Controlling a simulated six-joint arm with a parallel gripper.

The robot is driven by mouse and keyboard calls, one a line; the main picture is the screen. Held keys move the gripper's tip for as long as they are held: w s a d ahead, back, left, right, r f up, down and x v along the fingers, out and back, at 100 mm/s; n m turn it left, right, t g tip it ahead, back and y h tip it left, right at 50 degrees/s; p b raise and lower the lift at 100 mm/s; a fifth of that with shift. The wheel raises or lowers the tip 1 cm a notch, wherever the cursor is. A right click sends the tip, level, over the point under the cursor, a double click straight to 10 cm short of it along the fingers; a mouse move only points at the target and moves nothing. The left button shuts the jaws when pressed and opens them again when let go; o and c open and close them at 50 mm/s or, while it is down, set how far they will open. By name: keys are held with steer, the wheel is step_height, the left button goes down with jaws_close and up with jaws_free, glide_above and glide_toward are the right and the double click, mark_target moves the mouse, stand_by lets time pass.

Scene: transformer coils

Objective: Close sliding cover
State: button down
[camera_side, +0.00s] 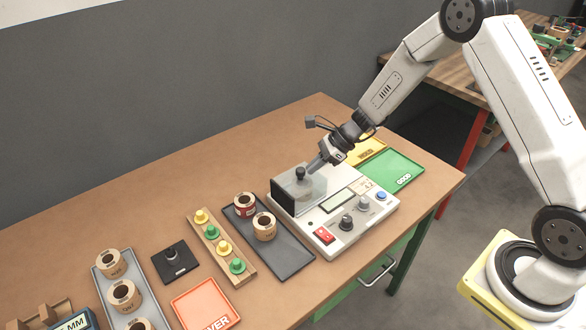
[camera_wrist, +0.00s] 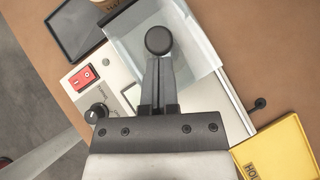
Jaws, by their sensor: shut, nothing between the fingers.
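The tester (camera_side: 337,215) is a light grey box with a clear sliding cover (camera_side: 310,188) over its left end. A black round knob (camera_side: 300,174) shows at the cover. In the wrist view the clear cover (camera_wrist: 198,42) lies around and beyond the knob (camera_wrist: 158,41). My gripper (camera_side: 313,165) is shut and empty, its fingertips low at the knob's right side. In the wrist view the shut fingers (camera_wrist: 158,72) end right at the knob. I cannot tell whether they touch it. What lies under the cover is hard to make out.
A red switch (camera_side: 324,235), dials and a display sit on the tester's front. A dark tray (camera_side: 283,254) with two coils stands to its left. Green (camera_side: 405,172) and yellow trays lie to its right. The front left of the table holds more coils and parts.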

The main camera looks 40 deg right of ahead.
steer(key=shift+a, duration=0.3)
steer(key=shift+s+d, duration=0.25)
steer(key=shift+d, duration=0.25)
steer(key=d, duration=0.1)
steer(key=s+d, duration=0.1)
steer(key=d, duration=0.1)
steer(key=shift+s+d+r, duration=0.1)
steer(key=shift+s, duration=0.05)
steer(key=v, duration=1)
steer(key=s+a+r+n+h, duration=0.1)
steer(key=s+a+n+h, duration=0.2)
steer(key=s+n, duration=0.5)
steer(key=s+a+r+n+g+h, duration=0.1)
steer(key=s+a+n+h, duration=0.3)
steer(key=s+n, duration=0.4)
steer(key=a+n, duration=0.1)
steer(key=n, duration=0.6)
steer(key=shift+a+h, duration=0.2)
steer(key=shift+h, duration=0.1)
